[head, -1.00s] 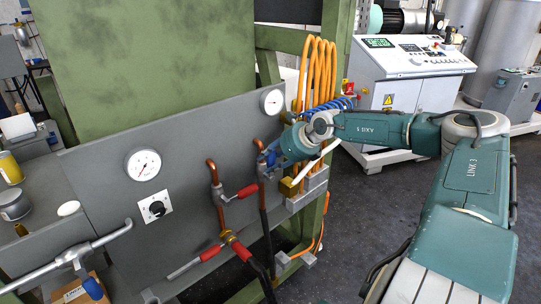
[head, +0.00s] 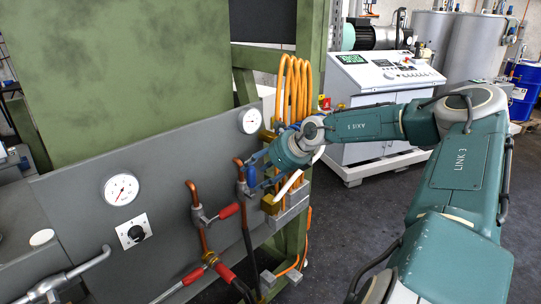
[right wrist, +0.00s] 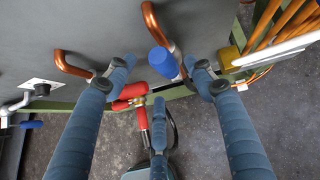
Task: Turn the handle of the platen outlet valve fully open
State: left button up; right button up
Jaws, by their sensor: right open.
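A valve with a blue handle (head: 251,176) sits on the right copper pipe of the grey panel (head: 90,240). The blue handle (right wrist: 163,61) also shows upright in the right wrist view. My right gripper (head: 258,168) is at this valve in the head view. In the right wrist view my right gripper (right wrist: 160,76) is open, with one finger on each side of the blue handle. Gaps show between the handle and both fingers. No label for the platen outlet valve is readable. My left gripper is not in view.
Red-handled valves (head: 229,211) sit left of and below the blue one. Orange hoses (head: 292,85) and a brass block (head: 270,204) are close on the right. Two gauges (head: 121,189) are on the panel. A white control cabinet (head: 375,85) stands behind; the floor is clear at right.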

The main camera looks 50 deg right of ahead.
jog(key=v, duration=0.7)
